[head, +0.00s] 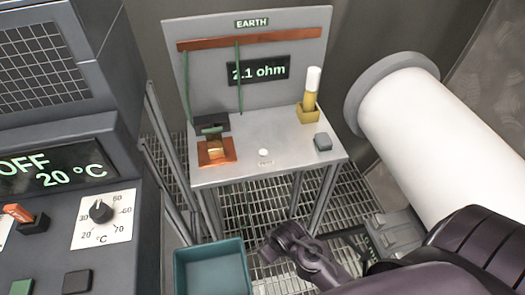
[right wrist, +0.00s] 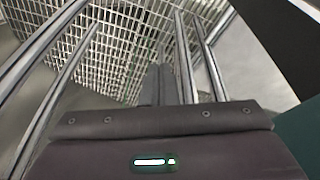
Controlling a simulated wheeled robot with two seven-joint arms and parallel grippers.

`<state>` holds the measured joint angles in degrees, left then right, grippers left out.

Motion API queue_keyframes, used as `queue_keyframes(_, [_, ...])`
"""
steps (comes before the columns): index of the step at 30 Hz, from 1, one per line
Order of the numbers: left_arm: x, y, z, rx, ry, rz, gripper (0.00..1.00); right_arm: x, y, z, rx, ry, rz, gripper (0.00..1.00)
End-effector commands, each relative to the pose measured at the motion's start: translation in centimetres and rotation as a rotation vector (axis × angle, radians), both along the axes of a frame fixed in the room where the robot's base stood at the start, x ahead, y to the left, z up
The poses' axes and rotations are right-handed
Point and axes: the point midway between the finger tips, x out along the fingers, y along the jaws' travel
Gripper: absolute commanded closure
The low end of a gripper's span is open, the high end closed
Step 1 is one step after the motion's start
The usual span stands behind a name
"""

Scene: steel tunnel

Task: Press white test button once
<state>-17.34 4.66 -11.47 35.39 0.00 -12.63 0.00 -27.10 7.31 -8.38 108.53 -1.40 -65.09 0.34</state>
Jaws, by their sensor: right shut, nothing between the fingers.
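The white test button (head: 263,152) is a small round knob on the front middle of the grey table (head: 248,165). A small label sits just in front of it. My right gripper (head: 287,243) is below and in front of the table edge, apart from the button. Its fingers look shut and empty; in the right wrist view they show only as a thin grey shape (right wrist: 158,84) above the dark housing. The button is not visible in the right wrist view. My left gripper is not in view.
The table also holds a copper-coloured block (head: 217,152), a yellow holder with a white-topped handle (head: 309,95) and a grey block (head: 322,141). A display (head: 259,71) reads 2.1 ohm. A teal bin (head: 211,246) stands below left; a white cylinder (head: 430,125) is at right.

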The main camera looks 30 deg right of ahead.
Motion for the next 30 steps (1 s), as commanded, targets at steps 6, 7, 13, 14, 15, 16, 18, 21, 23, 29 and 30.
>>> queue_keyframes(6, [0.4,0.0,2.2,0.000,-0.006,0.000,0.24,4.0,-0.3,11.0,-0.044,-0.138,0.099,1.00])
queue_keyframes(7, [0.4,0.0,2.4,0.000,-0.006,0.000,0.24,4.7,-0.4,12.3,-0.055,-0.167,0.123,1.00])
queue_keyframes(13, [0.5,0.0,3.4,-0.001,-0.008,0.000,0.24,11.8,-0.6,19.3,-0.167,-0.409,0.392,1.00])
queue_keyframes(14, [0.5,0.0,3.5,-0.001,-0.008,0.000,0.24,13.2,-0.7,20.0,-0.187,-0.447,0.446,1.00])
queue_keyframes(15, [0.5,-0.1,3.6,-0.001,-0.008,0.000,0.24,14.9,-1.1,20.8,-0.209,-0.494,0.520,1.00])
queue_keyframes(16, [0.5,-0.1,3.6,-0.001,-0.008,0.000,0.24,16.2,-1.4,21.3,-0.223,-0.523,0.574,1.00])
queue_keyframes(18, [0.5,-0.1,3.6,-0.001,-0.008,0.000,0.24,18.6,-2.4,22.1,-0.241,-0.568,0.685,1.00])
queue_keyframes(21, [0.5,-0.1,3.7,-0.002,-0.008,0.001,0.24,21.0,-4.6,23.1,-0.243,-0.598,0.806,1.00])
queue_keyframes(23, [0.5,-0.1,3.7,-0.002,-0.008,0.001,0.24,22.0,-6.1,23.7,-0.238,-0.602,0.858,1.00])
queue_keyframes(29, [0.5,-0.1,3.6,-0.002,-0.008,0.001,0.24,23.4,-9.5,25.4,-0.200,-0.595,0.938,1.00])
queue_keyframes(30, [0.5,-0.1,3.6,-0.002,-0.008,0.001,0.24,23.5,-9.8,25.5,-0.196,-0.593,0.942,1.00])
